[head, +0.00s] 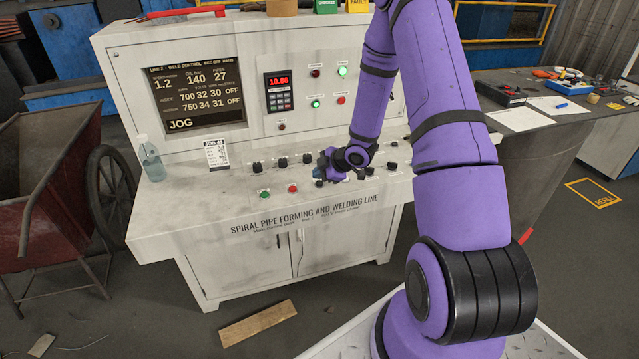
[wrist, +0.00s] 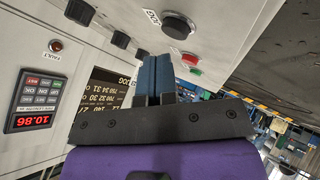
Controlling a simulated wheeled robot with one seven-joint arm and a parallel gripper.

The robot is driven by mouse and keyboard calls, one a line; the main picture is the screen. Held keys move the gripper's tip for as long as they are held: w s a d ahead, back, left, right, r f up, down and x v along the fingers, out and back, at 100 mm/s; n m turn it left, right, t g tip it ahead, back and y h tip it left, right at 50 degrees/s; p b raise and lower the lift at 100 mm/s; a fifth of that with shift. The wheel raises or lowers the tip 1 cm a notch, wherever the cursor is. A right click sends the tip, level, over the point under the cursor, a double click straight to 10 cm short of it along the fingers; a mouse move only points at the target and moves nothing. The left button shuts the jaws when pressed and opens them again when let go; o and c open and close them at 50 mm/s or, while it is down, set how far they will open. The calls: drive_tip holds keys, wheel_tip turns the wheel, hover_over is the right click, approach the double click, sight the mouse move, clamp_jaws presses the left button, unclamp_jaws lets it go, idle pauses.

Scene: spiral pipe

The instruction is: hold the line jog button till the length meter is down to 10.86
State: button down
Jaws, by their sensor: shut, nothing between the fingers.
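The length meter (head: 278,82) is a black panel with red digits on the console. In the wrist view the length meter (wrist: 30,121) reads 10.86. The status screen (head: 200,95) shows JOG at the bottom. My gripper (head: 325,170) is low over the console's sloped desk, its blue fingers shut and empty. In the wrist view my gripper (wrist: 152,58) points toward the desk, with a large black round button (wrist: 178,25) beside the fingertips.
Black knobs (head: 283,162), a green button (head: 264,194) and a red button (head: 292,188) line the desk. A red wheelbarrow (head: 45,190) is left of the console; a cluttered bench (head: 540,115) is right.

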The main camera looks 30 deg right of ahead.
sight(319, 184)
drive_tip(key=shift+r, duration=0.1)
drive_tip(key=shift+r, duration=2.45)
idle(1.0)
